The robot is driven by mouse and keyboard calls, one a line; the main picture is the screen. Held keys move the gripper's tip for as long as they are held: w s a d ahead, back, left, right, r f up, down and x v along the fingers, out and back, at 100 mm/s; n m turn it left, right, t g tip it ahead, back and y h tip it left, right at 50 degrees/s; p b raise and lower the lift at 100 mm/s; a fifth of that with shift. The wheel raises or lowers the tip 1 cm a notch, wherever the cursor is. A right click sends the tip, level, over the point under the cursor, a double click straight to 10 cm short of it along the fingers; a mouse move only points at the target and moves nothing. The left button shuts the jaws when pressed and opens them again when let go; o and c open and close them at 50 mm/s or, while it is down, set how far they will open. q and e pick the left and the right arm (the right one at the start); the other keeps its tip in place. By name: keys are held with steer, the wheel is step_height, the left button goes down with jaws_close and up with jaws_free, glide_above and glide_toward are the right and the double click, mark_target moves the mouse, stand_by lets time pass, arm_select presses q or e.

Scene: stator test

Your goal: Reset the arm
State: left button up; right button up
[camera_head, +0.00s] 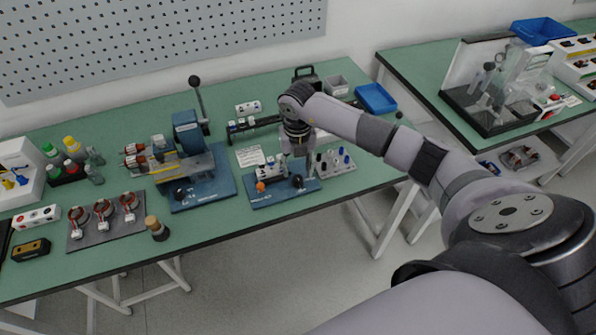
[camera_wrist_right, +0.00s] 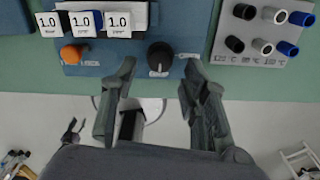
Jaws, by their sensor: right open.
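My right arm reaches in from the right in the head view. Its gripper (camera_head: 298,165) is over the blue test unit (camera_head: 284,195) near the table's front edge. In the right wrist view the gripper (camera_wrist_right: 159,74) is open and empty. Its two fingers are apart, on either side of and below the black knob (camera_wrist_right: 160,57) on the unit's front panel. I cannot tell whether they touch the panel. An orange button (camera_wrist_right: 71,54) and three white "1.0" displays (camera_wrist_right: 84,24) are left of the knob. My left gripper is out of view.
A blue machine with a lever (camera_head: 188,130) stands left of the unit. A grey rack of blue, white and dark plugs (camera_head: 334,163) sits close on its right. A mat with stators (camera_head: 106,219) and coloured bottles (camera_head: 72,151) lie further left. A blue tray (camera_head: 376,98) is behind.

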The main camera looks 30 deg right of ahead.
step_height(320, 180, up, 2)
steer(key=shift+r+p, duration=0.25)
steer(key=shift+p, duration=0.25)
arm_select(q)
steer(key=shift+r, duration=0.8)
arm_select(e)
steer(key=shift+f, duration=0.1)
